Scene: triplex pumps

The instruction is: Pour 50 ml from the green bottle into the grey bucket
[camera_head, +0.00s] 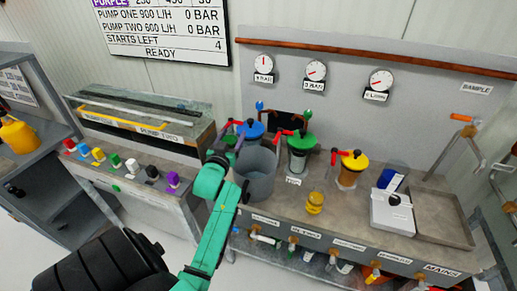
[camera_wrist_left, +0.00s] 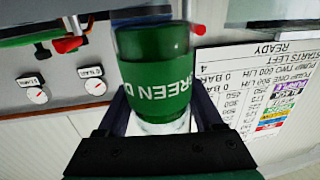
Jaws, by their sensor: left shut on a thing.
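My left gripper (camera_head: 222,155) is at the left rim of the grey bucket (camera_head: 262,186), which stands on the bench. In the left wrist view the gripper is shut on the green bottle (camera_wrist_left: 158,85), whose label reads "GREEN D…" and is upside down. The wall sign in that view is upside down too, so the bottle looks about upright. The head view shows only a small green patch by the gripper, perhaps the bottle. I cannot tell the liquid level or whether anything is pouring. My right gripper is not in view.
Green-lidded (camera_head: 300,143) and yellow-lidded (camera_head: 354,160) pump vessels stand right of the bucket; a blue-lidded one (camera_head: 250,130) stands behind it. A yellow pot (camera_head: 315,203), a white scale-like box (camera_head: 391,213) and a tray (camera_head: 444,218) are further right. Several coloured knobs line the left bench.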

